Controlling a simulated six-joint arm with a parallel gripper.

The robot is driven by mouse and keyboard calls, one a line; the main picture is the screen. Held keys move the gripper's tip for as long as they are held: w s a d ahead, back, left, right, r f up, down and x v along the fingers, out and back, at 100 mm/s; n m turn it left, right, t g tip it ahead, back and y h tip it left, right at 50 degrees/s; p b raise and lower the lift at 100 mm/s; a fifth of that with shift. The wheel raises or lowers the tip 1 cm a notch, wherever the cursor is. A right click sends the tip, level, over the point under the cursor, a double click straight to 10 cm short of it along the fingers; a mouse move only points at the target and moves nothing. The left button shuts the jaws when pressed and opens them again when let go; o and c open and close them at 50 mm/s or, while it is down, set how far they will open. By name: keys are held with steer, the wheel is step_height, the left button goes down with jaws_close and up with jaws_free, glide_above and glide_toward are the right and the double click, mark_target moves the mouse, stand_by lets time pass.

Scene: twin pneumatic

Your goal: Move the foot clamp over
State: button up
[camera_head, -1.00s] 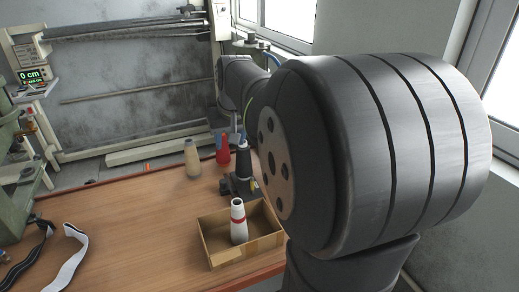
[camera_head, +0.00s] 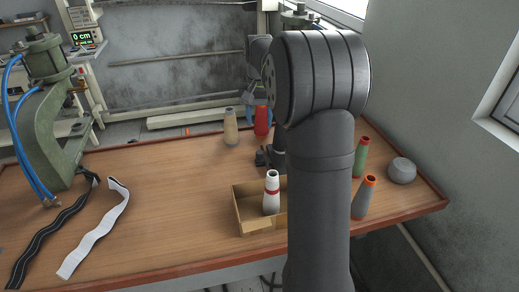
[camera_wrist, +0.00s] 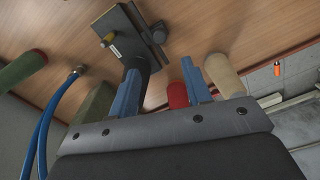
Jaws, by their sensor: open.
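The likely foot clamp (camera_head: 264,158) is a dark block with an upright black cylinder. It stands on the wooden table behind the cardboard box, partly hidden by my arm in the head view. In the wrist view the dark clamp (camera_wrist: 125,38) shows a plate, a round knob and a black cylinder running toward my left finger. My gripper (camera_wrist: 160,82) is open, its two blue fingers apart. The cylinder's end is beside or behind the left finger; I cannot tell whether they touch. In the head view the gripper is mostly hidden behind my arm.
The cardboard box (camera_head: 245,213) holds a white cone (camera_head: 271,193). A beige cone (camera_head: 231,127) and a red cone (camera_head: 262,120) stand behind the clamp. Green (camera_head: 361,156) and orange-rimmed (camera_head: 364,197) cones stand right. A green press (camera_head: 45,110) and straps (camera_head: 95,225) are left.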

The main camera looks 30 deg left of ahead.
mark_target(260, 152)
step_height(260, 152, down, 12)
steer(key=shift+f, duration=0.2)
jaws_close()
